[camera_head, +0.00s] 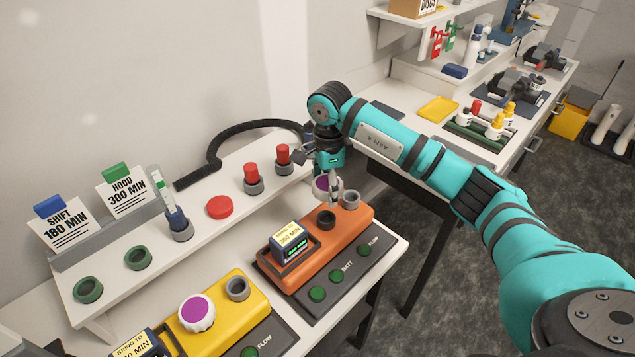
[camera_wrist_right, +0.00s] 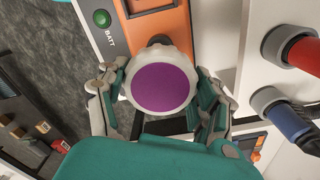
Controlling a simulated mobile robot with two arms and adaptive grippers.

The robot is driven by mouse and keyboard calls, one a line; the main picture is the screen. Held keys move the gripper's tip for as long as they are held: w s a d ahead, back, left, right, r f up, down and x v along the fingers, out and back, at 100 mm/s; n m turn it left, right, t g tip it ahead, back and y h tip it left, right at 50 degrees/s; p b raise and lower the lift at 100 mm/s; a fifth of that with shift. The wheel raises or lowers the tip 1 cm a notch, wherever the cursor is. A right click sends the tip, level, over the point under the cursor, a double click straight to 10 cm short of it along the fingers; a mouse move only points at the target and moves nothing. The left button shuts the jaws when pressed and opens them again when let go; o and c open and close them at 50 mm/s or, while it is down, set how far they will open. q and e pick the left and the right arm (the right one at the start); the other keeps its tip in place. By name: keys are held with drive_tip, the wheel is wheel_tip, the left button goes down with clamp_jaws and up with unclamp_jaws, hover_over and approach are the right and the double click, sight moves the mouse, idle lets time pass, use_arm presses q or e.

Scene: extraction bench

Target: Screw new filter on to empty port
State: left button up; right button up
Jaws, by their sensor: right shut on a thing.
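A white ribbed filter with a purple top (camera_wrist_right: 162,88) is between the fingers of my right gripper (camera_head: 331,190), which is shut on it. In the head view the filter (camera_head: 321,184) is partly hidden by the fingers. It is over the back of the orange unit (camera_head: 295,262), close to a dark round port (camera_head: 326,219); I cannot tell whether they touch. A grey open port (camera_head: 351,199) is beside the dark one. The yellow unit (camera_head: 245,313) carries another purple-topped filter (camera_head: 196,313) and an open grey port (camera_head: 237,288). My left gripper is not in view.
A black hose (camera_head: 225,140) curves along the wall. A second bench with tools stands at the upper right.

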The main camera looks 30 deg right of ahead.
drive_tip(key=shift+d+f, duration=0.1)
idle(0.3)
drive_tip(key=shift+f+b, duration=0.55)
drive_tip(key=shift+b, duration=0.15)
drive_tip(key=shift+f+b, duration=1.85)
drive_tip(key=shift+f, duration=0.5)
drive_tip(key=shift+b, duration=0.45)
drive_tip(key=shift+f+b, duration=1)
drive_tip(key=shift+f, duration=0.3)
